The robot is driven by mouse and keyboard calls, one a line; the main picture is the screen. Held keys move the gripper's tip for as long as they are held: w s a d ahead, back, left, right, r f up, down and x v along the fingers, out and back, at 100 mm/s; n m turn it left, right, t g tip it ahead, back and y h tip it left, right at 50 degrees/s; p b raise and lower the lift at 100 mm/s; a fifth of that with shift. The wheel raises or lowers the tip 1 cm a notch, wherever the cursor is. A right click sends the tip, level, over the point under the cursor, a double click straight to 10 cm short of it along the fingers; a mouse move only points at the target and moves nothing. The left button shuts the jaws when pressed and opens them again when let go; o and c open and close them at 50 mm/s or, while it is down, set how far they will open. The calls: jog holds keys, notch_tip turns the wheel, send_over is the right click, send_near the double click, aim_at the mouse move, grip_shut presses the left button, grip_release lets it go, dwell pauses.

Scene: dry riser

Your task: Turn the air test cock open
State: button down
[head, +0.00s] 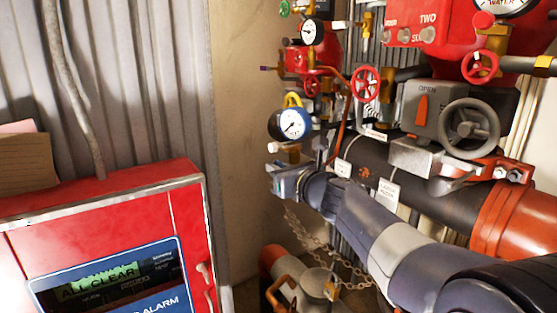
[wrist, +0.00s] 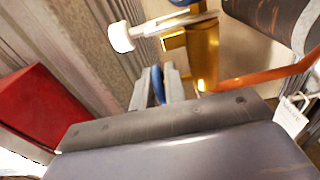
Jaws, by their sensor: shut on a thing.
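My gripper (wrist: 158,82) is shut on a narrow blue piece (wrist: 158,88), which looks like the lever of the air test cock. Its two grey fingers stand on either side of it, and they hide most of it. A brass body (wrist: 203,55) is just beyond the fingertips; I cannot tell where the lever joins it. In the head view my gripper (head: 276,168) is just below the brass fitting (head: 291,152) under the round blue gauge (head: 293,124). The blue lever cannot be made out there.
A white-capped rod (wrist: 121,37) sticks out close above the fingers. An orange pipe (wrist: 262,78) runs to the right of them. Red handwheels (head: 365,84) and a grey handwheel (head: 469,127) crowd the right. A red alarm cabinet (head: 100,215) stands at the left.

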jog(key=shift+r+g+h+p, duration=0.3)
jog(key=shift+r+g+p, duration=0.1)
jog(key=shift+p, duration=0.7)
jog(key=shift+f+g+h+p, duration=0.3)
jog(key=shift+g+p, duration=0.2)
jog(key=shift+p, duration=0.45)
jog(key=shift+g+h, duration=0.6)
jog(key=shift+g, duration=0.3)
jog(key=shift+f+g, duration=0.1)
jog(key=shift+g, duration=0.2)
jog(key=c, duration=1.7)
grip_release()
jog(key=shift+s, duration=0.1)
jog(key=b+v, duration=0.1)
jog(key=v, duration=0.9)
jog(key=shift+s+r+b, duration=0.25)
jog(key=shift+r+b, duration=0.05)
jog(key=shift+r, duration=0.05)
